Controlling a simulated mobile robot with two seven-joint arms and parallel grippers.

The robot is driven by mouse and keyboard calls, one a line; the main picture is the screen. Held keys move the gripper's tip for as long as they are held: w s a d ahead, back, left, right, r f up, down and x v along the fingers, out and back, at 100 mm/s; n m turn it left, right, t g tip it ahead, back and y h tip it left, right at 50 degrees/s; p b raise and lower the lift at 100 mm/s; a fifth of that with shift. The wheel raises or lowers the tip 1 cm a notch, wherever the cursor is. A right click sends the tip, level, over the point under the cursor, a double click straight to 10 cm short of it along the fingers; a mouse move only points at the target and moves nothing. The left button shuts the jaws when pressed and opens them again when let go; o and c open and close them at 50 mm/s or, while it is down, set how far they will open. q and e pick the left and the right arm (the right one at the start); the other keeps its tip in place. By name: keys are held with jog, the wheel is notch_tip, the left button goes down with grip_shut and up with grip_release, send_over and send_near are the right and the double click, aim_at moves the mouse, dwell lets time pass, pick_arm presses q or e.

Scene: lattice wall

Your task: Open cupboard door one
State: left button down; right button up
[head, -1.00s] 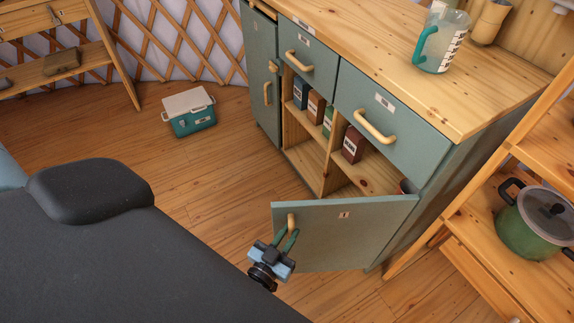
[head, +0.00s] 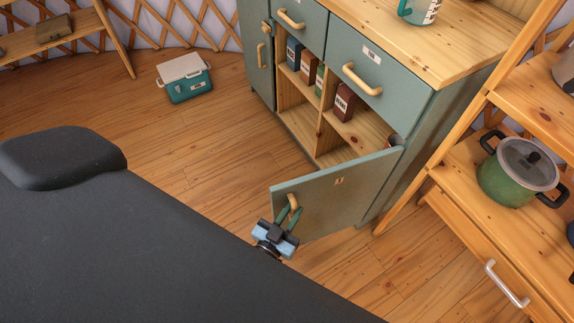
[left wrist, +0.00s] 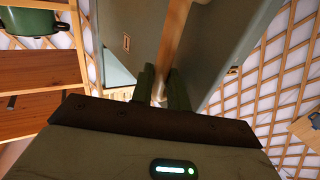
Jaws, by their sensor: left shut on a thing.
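Cupboard door one (head: 335,190) is a grey-green panel marked with a small label, swung well out from the cupboard (head: 420,110). Its wooden handle (head: 293,203) is near the door's free edge. My left gripper (head: 291,213) is shut on this handle. In the left wrist view the green fingers (left wrist: 161,88) close around the wooden handle bar (left wrist: 174,40), with the door (left wrist: 130,35) behind. The open compartment shows shelves with several small boxes (head: 344,101). My right gripper is not in view.
A shelf rack with a green pot (head: 518,170) stands close to the right of the cupboard. A teal-and-white cooler box (head: 184,78) sits on the floor at left. The wooden floor (head: 215,150) between is clear. A jug (head: 418,10) stands on the counter.

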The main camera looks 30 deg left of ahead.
pick_arm(q)
jog(key=shift+w+d+r, duration=0.25)
jog(key=shift+d, duration=0.3)
jog(key=c, duration=1.8)
grip_release()
jog(key=o, duration=0.4)
jog(key=shift+w+f, duration=0.1)
jog(key=shift+w, duration=0.05)
jog(key=shift+o, duration=0.2)
jog(key=shift+s+a+f, duration=0.15)
jog(key=shift+s+a, duration=0.1)
jog(key=shift+a, duration=0.1)
jog(key=shift+d, duration=0.1)
jog(key=s, duration=0.8)
